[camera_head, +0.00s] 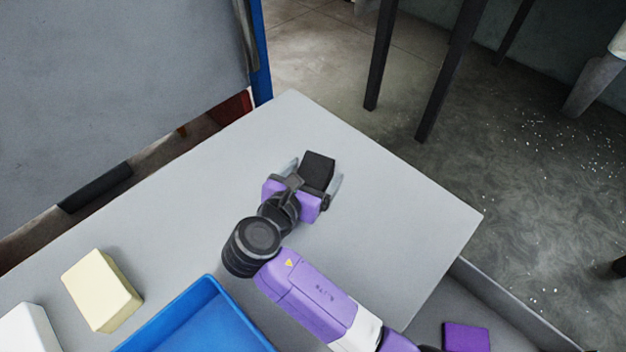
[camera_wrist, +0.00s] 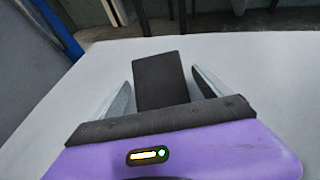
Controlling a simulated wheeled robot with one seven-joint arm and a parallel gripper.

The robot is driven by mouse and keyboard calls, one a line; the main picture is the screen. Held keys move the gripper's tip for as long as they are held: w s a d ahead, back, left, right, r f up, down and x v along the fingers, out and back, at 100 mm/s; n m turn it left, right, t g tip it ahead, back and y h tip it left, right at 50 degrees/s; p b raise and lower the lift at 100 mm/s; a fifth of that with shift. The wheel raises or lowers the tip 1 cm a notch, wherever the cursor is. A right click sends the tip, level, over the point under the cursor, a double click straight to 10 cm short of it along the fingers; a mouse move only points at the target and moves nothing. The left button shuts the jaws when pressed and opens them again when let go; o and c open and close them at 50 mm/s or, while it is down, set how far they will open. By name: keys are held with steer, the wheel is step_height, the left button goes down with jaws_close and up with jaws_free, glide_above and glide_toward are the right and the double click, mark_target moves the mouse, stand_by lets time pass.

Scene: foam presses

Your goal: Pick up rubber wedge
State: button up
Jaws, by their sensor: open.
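The rubber wedge looks to be the dark block (camera_head: 317,168) near the far part of the grey table. In the wrist view the dark block (camera_wrist: 160,80) stands between my gripper's two fingers, with a gap on each side. My gripper (camera_head: 314,174) is open around it, one finger to its left and one to its right. In the wrist view my gripper (camera_wrist: 160,92) shows both silver fingers apart. The block's lower end is hidden behind the purple gripper body.
The grey table (camera_head: 400,215) has free room to the right. A blue tray (camera_head: 205,290) and a cream block (camera_head: 102,290) are at the lower left, with a white block (camera_head: 28,328) in the corner. A purple block (camera_head: 466,337) lies lower right, below the table edge.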

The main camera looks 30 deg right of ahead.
steer(key=shift+c, duration=0.2)
steer(key=c, duration=1.7)
steer(key=shift+r, duration=0.1)
